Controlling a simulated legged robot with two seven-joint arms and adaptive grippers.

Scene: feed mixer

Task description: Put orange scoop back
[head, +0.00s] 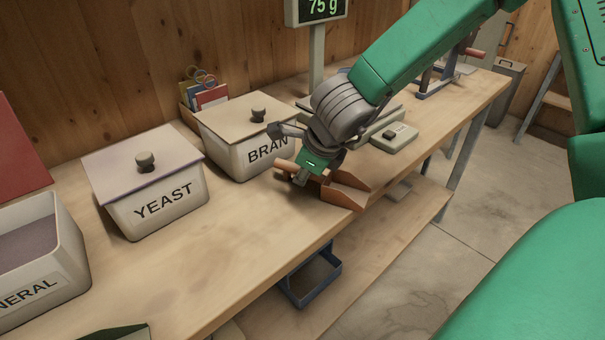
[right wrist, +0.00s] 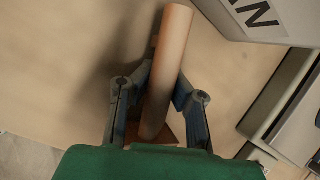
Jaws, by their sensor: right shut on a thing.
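The orange scoop (head: 345,190) is at the front edge of the bench, in front of the bin marked BRAN. Its open pan points right and its handle points left. My right gripper (head: 300,176) is over the scoop's handle and shut on it. In the right wrist view the orange handle (right wrist: 166,75) runs between the two fingers of the gripper (right wrist: 160,100). The pan is mostly hidden there behind the gripper body. I cannot tell whether the scoop touches the bench. My left gripper is not in view.
The lidded BRAN bin (head: 235,150) stands just behind the gripper. The lidded YEAST bin (head: 150,200) and an open mineral bin (head: 50,265) stand to the left. A scale (head: 385,125) is behind at right. Bare bench (head: 235,235) lies in front of the bins.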

